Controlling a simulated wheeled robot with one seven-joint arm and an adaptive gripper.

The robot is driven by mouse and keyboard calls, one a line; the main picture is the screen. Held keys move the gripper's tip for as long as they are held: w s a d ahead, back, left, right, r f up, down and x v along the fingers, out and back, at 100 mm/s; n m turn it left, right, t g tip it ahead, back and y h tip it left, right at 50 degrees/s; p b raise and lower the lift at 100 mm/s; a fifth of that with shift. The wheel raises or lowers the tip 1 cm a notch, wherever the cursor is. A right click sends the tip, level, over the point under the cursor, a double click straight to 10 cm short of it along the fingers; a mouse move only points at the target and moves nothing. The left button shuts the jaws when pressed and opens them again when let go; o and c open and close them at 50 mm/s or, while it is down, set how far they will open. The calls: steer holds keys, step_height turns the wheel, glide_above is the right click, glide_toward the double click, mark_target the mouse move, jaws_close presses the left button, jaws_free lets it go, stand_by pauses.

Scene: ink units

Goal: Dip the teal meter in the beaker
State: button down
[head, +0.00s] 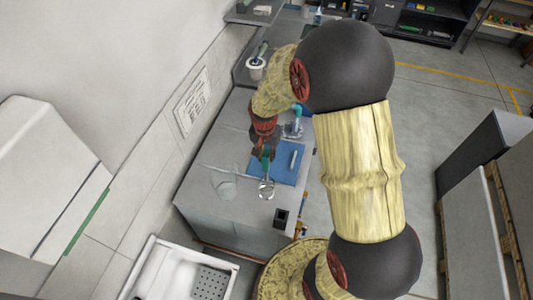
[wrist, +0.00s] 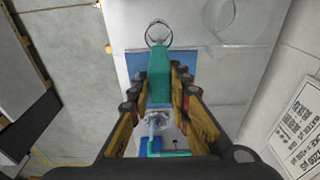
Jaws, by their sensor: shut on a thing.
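My gripper (head: 264,147) is shut on the teal meter (wrist: 160,72), above the blue mat. In the head view the meter (head: 266,162) shows just below the fingers. A large clear glass vessel, likely the beaker (head: 223,187), stands to the left of the meter; it also shows at the top right of the wrist view (wrist: 237,22). A small clear glass (head: 266,189) lies just past the meter's far end; a glass ring (wrist: 158,33) shows there in the wrist view. I cannot tell whether the meter touches it.
The blue mat (head: 287,175) lies on the grey bench (head: 205,167) with a pale stick-shaped thing (head: 293,158) on it. Another teal-topped item (head: 297,113) stands behind. A black box (head: 281,217) sits near the front edge. A white sink (head: 165,272) is at the lower left.

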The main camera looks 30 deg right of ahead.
mark_target(267, 171)
steer(key=shift+f+b, duration=3.9)
steer(key=shift+f, duration=1.75)
steer(key=shift+r, duration=0.1)
steer(key=shift+r+p, duration=3.7)
steer(key=shift+r, duration=2.55)
steer(key=shift+f, duration=0.1)
